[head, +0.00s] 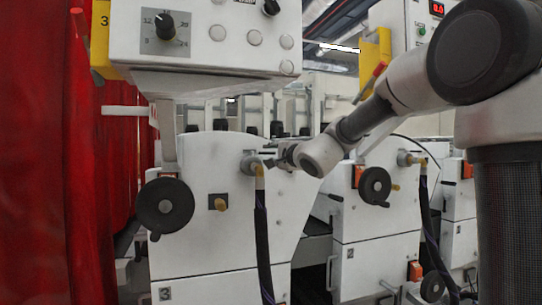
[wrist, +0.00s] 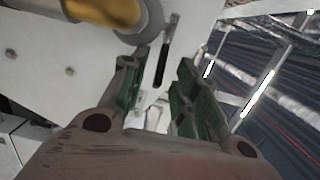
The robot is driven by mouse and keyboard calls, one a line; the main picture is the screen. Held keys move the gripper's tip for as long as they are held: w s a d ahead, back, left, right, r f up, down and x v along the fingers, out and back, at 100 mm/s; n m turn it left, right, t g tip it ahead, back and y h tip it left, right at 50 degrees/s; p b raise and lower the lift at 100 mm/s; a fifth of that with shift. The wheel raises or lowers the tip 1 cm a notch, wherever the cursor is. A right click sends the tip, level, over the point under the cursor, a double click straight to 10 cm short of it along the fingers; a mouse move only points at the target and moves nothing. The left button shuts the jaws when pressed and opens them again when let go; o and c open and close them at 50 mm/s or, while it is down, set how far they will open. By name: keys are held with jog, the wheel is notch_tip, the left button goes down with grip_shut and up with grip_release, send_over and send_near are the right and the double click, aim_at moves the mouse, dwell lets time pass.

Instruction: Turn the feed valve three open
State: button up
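The machine unit marked 3 (head: 285,222) stands left of centre in the head view. A grey round fitting (head: 250,165) with a yellow-brass elbow (head: 259,176) and black hose sits high on its front. My gripper (head: 270,163) is just right of this fitting. In the wrist view the brass elbow (wrist: 105,10) and the fitting (wrist: 151,16) show at the top. A slim lever with a black grip (wrist: 161,66), seemingly the feed valve handle, appears between my open fingers (wrist: 159,82). I see no clear contact, and the head view does not show the lever clearly.
A control box (head: 205,40) hangs above. Red curtains (head: 95,190) line the left. A similar unit 2 (head: 375,262) stands to the right.

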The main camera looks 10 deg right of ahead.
jog(key=v, duration=1)
jog(key=shift+s, duration=0.1)
jog(key=shift+c, duration=1.4)
jog(key=w+r+n+y, duration=0.1)
jog(key=w+r+y, duration=0.1)
jog(key=w, duration=0.1)
jog(key=w+r+n+y, duration=0.2)
jog(key=w+r+y, duration=0.1)
jog(key=w, duration=0.1)
jog(key=w+d+r+n+g+y, duration=0.1)
jog(key=w+r+n+y, duration=0.1)
jog(key=w, duration=0.2)
jog(key=shift+r+y, duration=0.3)
grip_shut()
jog(key=w+d+f+n+g+y, duration=0.3)
jog(key=d+f+n+g+y, duration=0.2)
jog(key=d+f+n+g, duration=0.45)
jog(key=w+a+r+m+g, duration=0.1)
jog(key=w+a+m+g, duration=0.1)
jog(key=a, duration=0.8)
jog(key=shift+w+r+m, duration=0.3)
jog(key=shift+m, duration=0.05)
